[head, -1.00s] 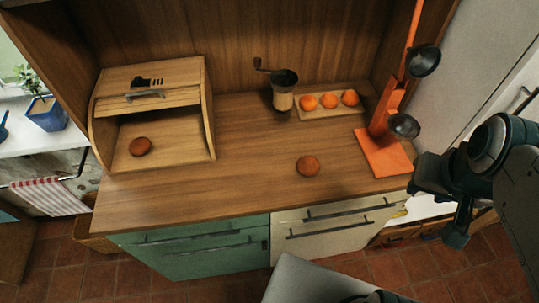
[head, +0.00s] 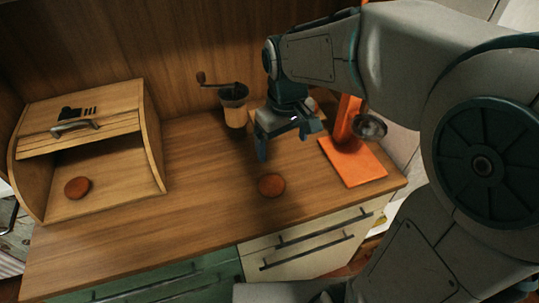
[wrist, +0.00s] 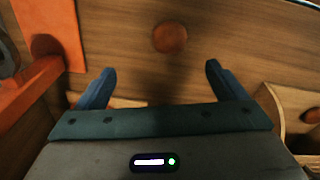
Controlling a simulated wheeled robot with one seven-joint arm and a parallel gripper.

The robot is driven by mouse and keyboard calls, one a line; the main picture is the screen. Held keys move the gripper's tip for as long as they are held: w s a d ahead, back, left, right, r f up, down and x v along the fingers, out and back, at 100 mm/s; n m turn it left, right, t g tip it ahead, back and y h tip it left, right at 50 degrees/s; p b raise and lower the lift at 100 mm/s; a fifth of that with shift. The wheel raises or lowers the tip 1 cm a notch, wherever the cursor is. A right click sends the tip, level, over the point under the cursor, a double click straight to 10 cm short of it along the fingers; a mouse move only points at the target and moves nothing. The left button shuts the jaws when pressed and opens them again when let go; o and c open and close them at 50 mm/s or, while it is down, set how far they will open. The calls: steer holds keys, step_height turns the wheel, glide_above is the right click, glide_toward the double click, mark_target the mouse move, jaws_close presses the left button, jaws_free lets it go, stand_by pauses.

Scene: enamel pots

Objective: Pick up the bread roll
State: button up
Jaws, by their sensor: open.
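A round brown bread roll (head: 271,185) lies on the wooden counter in front of my gripper in the head view. It also shows in the wrist view (wrist: 169,38), beyond and between the two fingertips. A second, similar roll (head: 77,187) lies inside the open wooden bread box (head: 150,130) at the left. My gripper (head: 290,140) is open and empty, above the counter behind the nearer roll. In the wrist view my gripper's two blue fingers (wrist: 155,80) stand wide apart with nothing between them.
An orange stand (head: 352,165) with a dark ladle (head: 369,127) is right of my gripper. A coffee grinder (head: 234,105) stands behind, to the left. My arm hides most of the tray behind it. The counter (head: 190,215) around the roll is clear.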

step_height(320, 180, down, 4)
steer(key=w+a+r+n, duration=0.1)
steer(key=w+a, duration=0.1)
steer(key=a, duration=0.1)
steer(key=b, duration=0.1)
glide_above(271, 181)
steer(key=shift+g, duration=0.3)
step_height(271, 181, down, 9)
steer(key=shift+w+r, duration=0.15)
steer(key=shift+d+f, duration=0.1)
steer(key=shift+f, duration=2.55)
steer(key=c, duration=1.1)
